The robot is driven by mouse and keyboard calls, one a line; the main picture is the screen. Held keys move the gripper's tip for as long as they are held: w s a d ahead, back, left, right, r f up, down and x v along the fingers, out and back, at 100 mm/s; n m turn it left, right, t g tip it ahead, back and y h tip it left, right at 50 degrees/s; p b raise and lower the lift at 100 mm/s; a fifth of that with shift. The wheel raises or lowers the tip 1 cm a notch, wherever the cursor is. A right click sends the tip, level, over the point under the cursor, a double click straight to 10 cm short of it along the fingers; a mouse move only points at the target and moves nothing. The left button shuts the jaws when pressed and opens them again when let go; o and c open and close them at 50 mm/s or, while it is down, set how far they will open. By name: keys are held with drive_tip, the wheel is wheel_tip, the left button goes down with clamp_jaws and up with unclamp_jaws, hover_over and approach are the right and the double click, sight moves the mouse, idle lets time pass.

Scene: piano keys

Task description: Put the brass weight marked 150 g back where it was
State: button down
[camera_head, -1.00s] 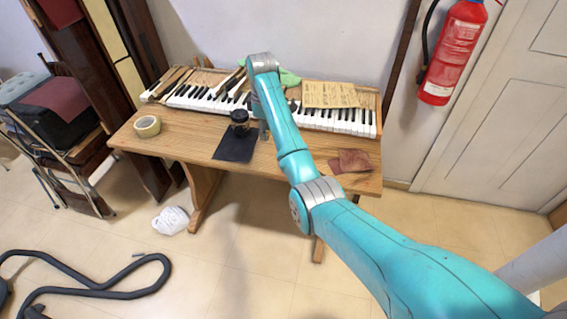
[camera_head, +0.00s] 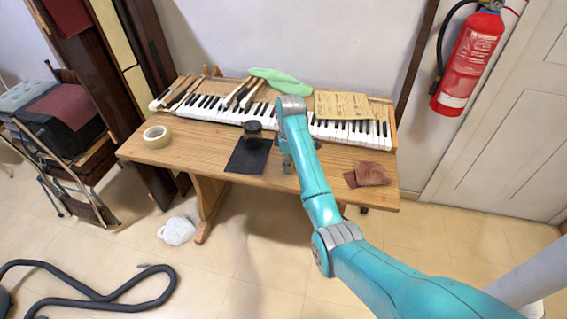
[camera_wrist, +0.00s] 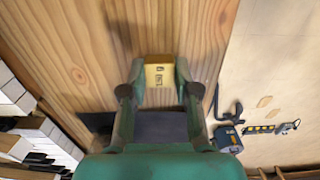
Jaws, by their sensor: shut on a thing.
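My gripper (camera_wrist: 160,82) is shut on a small brass block, the weight (camera_wrist: 160,74), between its two fingertips. Dark marks show on the weight's face, but they are too small to read surely. In the head view my gripper (camera_head: 286,163) is over the wooden table's front part, just right of the dark mat (camera_head: 246,160). The weight cannot be made out there. In the wrist view bare wood lies around the weight, and a dark patch of the mat (camera_wrist: 160,124) shows behind the fingers. I cannot tell whether the weight touches the wood.
A dark object (camera_head: 253,130) stands at the mat's back edge. Piano keys (camera_head: 220,108) run along the table's back, with a paper sheet (camera_head: 342,105) and green cloth (camera_head: 281,80). A tape roll (camera_head: 156,136) is at left, brown cloths (camera_head: 368,174) at right. Wood right of my gripper is clear.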

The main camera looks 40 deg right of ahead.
drive_tip(key=shift+f, duration=0.4)
drive_tip(key=shift+f, duration=0.15)
drive_tip(key=c, duration=0.8)
unclamp_jaws()
drive_tip(key=shift+c, duration=0.2)
